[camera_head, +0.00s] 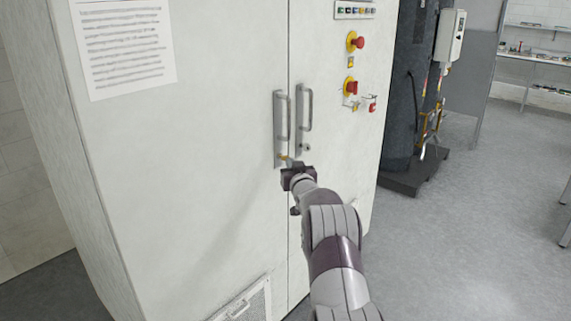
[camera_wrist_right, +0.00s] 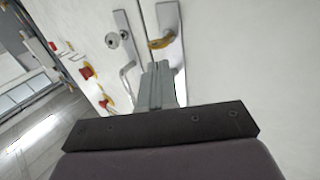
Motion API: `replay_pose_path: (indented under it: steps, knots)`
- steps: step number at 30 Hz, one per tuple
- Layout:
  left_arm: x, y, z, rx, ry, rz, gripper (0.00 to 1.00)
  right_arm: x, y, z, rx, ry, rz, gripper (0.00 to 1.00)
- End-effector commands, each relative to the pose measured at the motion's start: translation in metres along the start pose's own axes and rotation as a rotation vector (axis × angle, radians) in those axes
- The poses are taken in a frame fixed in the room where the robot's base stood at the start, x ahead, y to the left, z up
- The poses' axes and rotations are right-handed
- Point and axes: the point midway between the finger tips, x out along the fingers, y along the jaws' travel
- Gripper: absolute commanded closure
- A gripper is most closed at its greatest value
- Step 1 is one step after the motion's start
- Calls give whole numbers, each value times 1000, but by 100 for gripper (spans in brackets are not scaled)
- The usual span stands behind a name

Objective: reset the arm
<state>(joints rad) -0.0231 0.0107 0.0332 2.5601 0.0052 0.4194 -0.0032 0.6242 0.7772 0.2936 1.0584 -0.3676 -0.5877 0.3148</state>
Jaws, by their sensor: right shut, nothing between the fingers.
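My right arm reaches up to a tall white cabinet (camera_head: 215,150). My right gripper (camera_head: 292,165) is in front of the cabinet, at the lower end of the left door handle (camera_head: 281,120). The right door handle (camera_head: 304,106) is just beside it. In the right wrist view the gripper's fingers (camera_wrist_right: 159,72) are together and empty. They point at a handle plate (camera_wrist_right: 170,22) with a small yellow part (camera_wrist_right: 160,43) on it. I cannot tell whether the fingertips touch the plate. My left gripper is out of view.
Red and yellow switches (camera_head: 355,42) and a button panel (camera_head: 355,10) are on the cabinet's right door. A printed sheet (camera_head: 122,45) is at upper left. A dark tank (camera_head: 402,90) stands on a base to the right. Open grey floor (camera_head: 480,220) lies at right.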

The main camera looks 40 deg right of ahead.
Motion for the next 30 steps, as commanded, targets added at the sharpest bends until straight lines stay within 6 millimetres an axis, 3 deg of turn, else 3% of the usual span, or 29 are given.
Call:
replay_pose_path:
  steps: [10, 21, 23, 26, 27, 28, 30]
  knots:
    - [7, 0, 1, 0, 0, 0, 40, -50, 38, 2, -1, -3, 3, 100]
    - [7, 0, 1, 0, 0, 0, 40, -60, 45, 4, -13, -12, 4, 100]
    - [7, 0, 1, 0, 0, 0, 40, -61, 50, 17, -32, -70, 31, 100]
    - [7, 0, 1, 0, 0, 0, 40, -82, 61, 75, -28, -283, 102, 100]
    - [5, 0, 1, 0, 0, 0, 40, -103, 60, 101, -22, -420, 134, 100]
    - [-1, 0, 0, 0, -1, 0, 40, -125, 49, 116, -18, -538, 144, 100]
    - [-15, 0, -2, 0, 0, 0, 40, -181, 6, 135, -23, -791, 122, 100]
